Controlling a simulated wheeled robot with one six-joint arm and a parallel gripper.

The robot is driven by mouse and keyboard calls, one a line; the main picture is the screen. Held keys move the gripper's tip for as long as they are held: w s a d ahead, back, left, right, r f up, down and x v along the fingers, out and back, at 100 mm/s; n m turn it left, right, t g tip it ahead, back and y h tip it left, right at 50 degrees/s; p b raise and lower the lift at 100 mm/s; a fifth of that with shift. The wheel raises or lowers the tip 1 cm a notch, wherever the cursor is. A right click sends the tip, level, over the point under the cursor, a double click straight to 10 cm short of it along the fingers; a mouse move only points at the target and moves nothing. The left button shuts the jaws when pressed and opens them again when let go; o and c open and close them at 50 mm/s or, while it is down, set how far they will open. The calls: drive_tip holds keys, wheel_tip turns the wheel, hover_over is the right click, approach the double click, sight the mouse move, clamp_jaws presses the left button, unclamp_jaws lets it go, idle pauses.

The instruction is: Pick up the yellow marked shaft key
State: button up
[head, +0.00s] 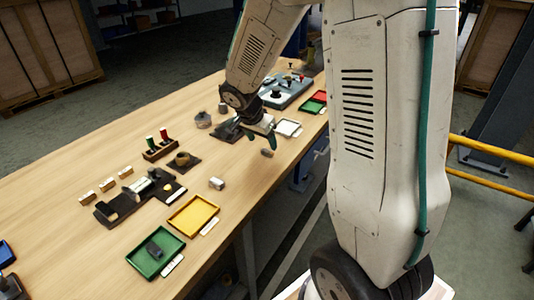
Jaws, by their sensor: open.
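My gripper (262,139) is open and hangs over the right side of the wooden bench, its teal fingers pointing down. A small grey piece (267,153) shows just below the fingers; I cannot tell whether it touches them. Three small tan-topped blocks (106,184) stand in a row on the left of the bench, beside a dark fixture (110,214) that carries a metal shaft (140,186). A small pale grey block (217,183) lies near the yellow tray (193,215). A yellow mark on a key is too small to make out, so I cannot tell which piece it is.
A green tray (133,261) holding a dark block (154,250) lies near the front. A rack (160,151) has green and red upright pieces. A white tray (288,128) and a grey plate with knobs (287,92) lie farther back. Bare bench (60,200) is at left.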

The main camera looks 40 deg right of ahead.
sight(267, 151)
drive_tip(key=x, duration=0.5)
drive_tip(key=shift+w+d+f, duration=0.1)
drive_tip(key=shift+d+f, duration=0.05)
drive_tip(key=shift+f, duration=0.05)
drive_tip(key=c, duration=1.1)
